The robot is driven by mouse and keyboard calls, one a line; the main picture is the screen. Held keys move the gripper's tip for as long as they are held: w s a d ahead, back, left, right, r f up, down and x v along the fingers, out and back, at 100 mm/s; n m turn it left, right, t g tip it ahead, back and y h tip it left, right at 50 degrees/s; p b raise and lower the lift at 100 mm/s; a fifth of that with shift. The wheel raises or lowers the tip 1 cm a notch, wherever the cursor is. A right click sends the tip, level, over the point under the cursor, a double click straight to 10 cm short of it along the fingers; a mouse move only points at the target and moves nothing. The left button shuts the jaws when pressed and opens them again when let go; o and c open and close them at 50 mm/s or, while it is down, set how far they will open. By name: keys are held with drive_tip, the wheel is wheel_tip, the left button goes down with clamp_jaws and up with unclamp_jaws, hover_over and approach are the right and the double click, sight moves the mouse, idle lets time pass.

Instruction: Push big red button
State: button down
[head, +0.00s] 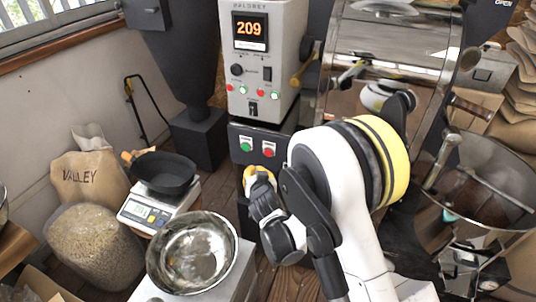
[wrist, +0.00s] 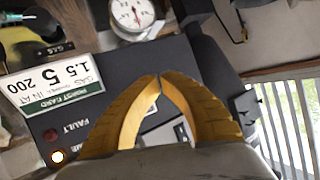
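A red button (head: 268,149) on a white plate sits on the dark lower front of the roaster's control column, to the right of a green button (head: 246,144). My gripper (head: 258,170) is just below these buttons in the head view, with its yellow fingers partly hidden by its own body. In the wrist view the two yellow fingers (wrist: 158,77) meet at their tips, with nothing seen between them. I cannot tell how far the tips are from the panel. A small dark red button or lamp (wrist: 50,135) shows by the word FAULT in the wrist view.
The grey control box (head: 264,60) reads 209 and carries small red and green lamps. A scale (head: 150,215) with a black pan (head: 165,172) and a steel bowl (head: 193,253) stand left of my arm. The shiny drum (head: 390,45) is at right. A gauge (wrist: 132,14) shows in the wrist view.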

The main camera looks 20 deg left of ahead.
sight(262, 154)
drive_tip(key=shift+w+d, duration=0.2)
drive_tip(key=shift+w, duration=2.65)
drive_tip(key=shift+w, duration=0.2)
drive_tip(key=shift+w, duration=0.25)
drive_tip(key=shift+w, duration=0.4)
drive_tip(key=shift+s, duration=0.85)
drive_tip(key=s, duration=0.5)
drive_tip(key=shift+a, duration=0.2)
